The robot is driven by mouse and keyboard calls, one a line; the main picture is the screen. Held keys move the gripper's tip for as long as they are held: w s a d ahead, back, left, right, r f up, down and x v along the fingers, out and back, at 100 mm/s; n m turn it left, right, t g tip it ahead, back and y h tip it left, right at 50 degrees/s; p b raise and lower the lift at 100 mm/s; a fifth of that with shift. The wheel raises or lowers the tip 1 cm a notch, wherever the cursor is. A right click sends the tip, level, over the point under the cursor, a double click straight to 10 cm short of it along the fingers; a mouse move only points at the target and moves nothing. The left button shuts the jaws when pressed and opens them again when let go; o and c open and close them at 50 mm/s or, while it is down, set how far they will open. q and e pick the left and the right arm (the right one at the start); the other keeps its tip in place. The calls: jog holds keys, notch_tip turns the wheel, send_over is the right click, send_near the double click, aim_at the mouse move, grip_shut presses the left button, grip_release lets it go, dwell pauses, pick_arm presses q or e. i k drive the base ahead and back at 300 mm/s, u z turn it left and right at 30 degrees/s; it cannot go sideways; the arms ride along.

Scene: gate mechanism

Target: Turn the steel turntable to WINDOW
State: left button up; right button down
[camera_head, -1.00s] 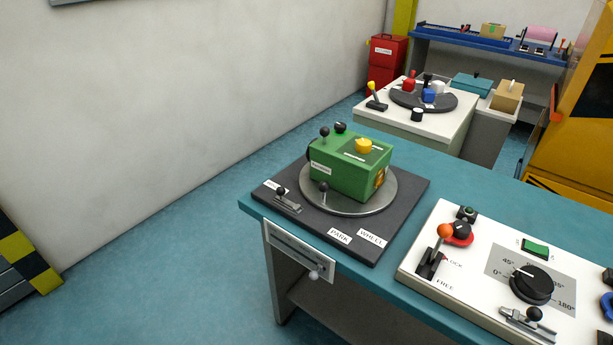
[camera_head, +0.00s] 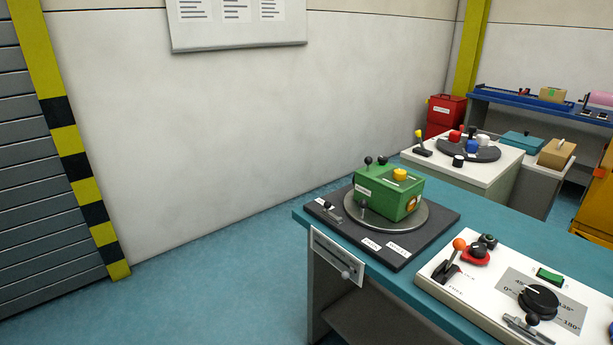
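The steel turntable (camera_head: 420,222) is a round grey disc on a dark square base plate (camera_head: 440,232) at the left end of the teal bench. A green box (camera_head: 388,195) with a yellow knob (camera_head: 400,174) on top sits on the disc. Small black-knobbed levers stand at the disc's edge and on the plate's left corner. White labels lie on the plate; the front ones, PARK (camera_head: 370,244) and WHEEL (camera_head: 397,250), are small and hard to read now. I cannot make out a WINDOW label. Neither of my grippers is in view.
A white control panel (camera_head: 478,293) with an orange-knobbed lever (camera_head: 459,244) and a black dial (camera_head: 538,300) lies on the bench (camera_head: 530,228) at right. A slider plate (camera_head: 337,257) hangs on the bench front. Open floor (camera_head: 230,275) lies left of the bench. Behind stands a white table (camera_head: 480,170).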

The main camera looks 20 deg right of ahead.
aim_at(373, 206)
jog(key=u, duration=0.45)
jog(key=i, duration=1.2)
jog(key=z, duration=0.1)
